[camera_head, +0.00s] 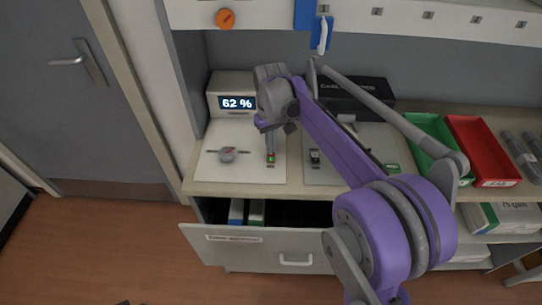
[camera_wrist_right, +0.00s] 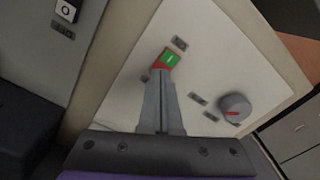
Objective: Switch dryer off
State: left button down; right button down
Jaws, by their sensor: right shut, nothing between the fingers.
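A small switch (camera_head: 270,157) with a red frame and a green face sits on a pale panel (camera_head: 245,172) on the counter. In the right wrist view this switch (camera_wrist_right: 168,58) shows a white bar mark on its green part, with red along its edge. My right gripper (camera_head: 270,150) points down at it, shut and empty. In the wrist view the shut fingertips (camera_wrist_right: 161,75) overlap the switch's near edge; I cannot tell whether they touch it. A grey knob (camera_head: 227,155) with a red mark is on the same panel. My left gripper is not in view.
A display box (camera_head: 237,85) reading 62 % stands behind the panel. A second panel beside it has a black switch (camera_head: 314,156) marked 0. Green (camera_head: 425,125) and red (camera_head: 480,148) trays stand right. An open drawer (camera_head: 240,248) juts out below the counter.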

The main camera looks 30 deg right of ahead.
jog(key=shift+f, duration=0.25)
jog(key=shift+r+p, duration=2.2)
jog(key=shift+r, duration=1.35)
jog(key=s+a+t, duration=0.1)
jog(key=s+a, duration=0.1)
jog(key=s, duration=0.1)
jog(key=s+a+f, duration=0.1)
jog(key=s+a, duration=0.1)
jog(key=s, duration=0.2)
jog(key=s+a+t, duration=0.1)
jog(key=s+a, duration=0.1)
jog(key=s, duration=0.2)
jog(key=shift+a+f+t, duration=0.3)
jog(key=shift+f, duration=0.05)
jog(key=s+a+f+t, duration=0.2)
jog(key=s+f, duration=0.4)
jog(key=s, duration=0.4)
jog(key=shift+s+a+f+t, duration=0.15)
jog(key=shift+a+f+t, duration=0.25)
jog(key=shift+a, duration=0.5)
jog(key=c, duration=1.5)
grip_release()
jog(key=shift+c, duration=0.2)
